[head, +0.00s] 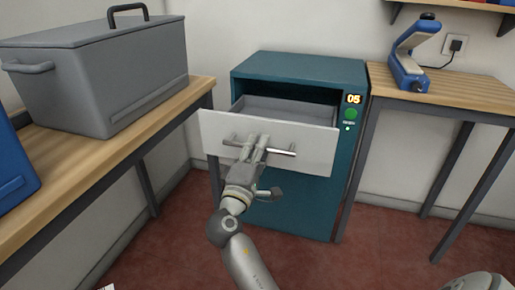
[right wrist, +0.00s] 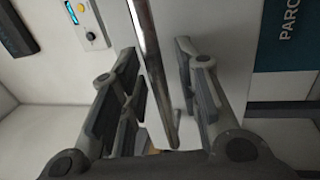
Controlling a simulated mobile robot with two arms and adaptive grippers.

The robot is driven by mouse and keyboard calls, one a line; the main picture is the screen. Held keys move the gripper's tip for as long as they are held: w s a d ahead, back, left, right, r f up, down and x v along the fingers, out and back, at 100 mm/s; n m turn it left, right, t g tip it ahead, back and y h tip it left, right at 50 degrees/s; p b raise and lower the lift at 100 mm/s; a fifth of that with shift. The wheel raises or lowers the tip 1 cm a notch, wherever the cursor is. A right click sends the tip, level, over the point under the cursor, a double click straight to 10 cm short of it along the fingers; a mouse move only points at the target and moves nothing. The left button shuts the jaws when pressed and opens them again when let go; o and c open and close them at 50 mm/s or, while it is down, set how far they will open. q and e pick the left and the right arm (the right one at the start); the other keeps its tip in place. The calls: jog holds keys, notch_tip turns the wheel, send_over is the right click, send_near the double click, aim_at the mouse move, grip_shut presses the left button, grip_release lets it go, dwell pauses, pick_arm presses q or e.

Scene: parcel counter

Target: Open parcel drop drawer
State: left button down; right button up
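The teal parcel cabinet (head: 300,68) stands between two tables, and its white-fronted drawer (head: 215,128) is pulled out, showing a grey inside that looks empty. A metal bar handle (head: 284,150) runs across the drawer front. My right gripper (head: 257,146) is at the middle of this handle and hides part of it. In the right wrist view the bar (right wrist: 152,75) passes between the fingers of my right gripper (right wrist: 160,95), with a gap visible on each side, so they are apart and not clamped on it. My left gripper is not in view.
A large grey lidded bin (head: 100,75) stands on the wooden table (head: 100,150) at left, beside a blue object (head: 15,165). A blue and grey device (head: 408,60) is on the right table (head: 460,92). The red floor before the cabinet is clear except for my arm.

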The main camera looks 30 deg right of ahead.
jog(key=v, duration=0.7)
jog(key=shift+s+a, duration=0.15)
jog(key=shift+a, duration=0.1)
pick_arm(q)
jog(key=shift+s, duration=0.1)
pick_arm(e)
jog(key=shift+s+f, duration=0.1)
dwell(0.3)
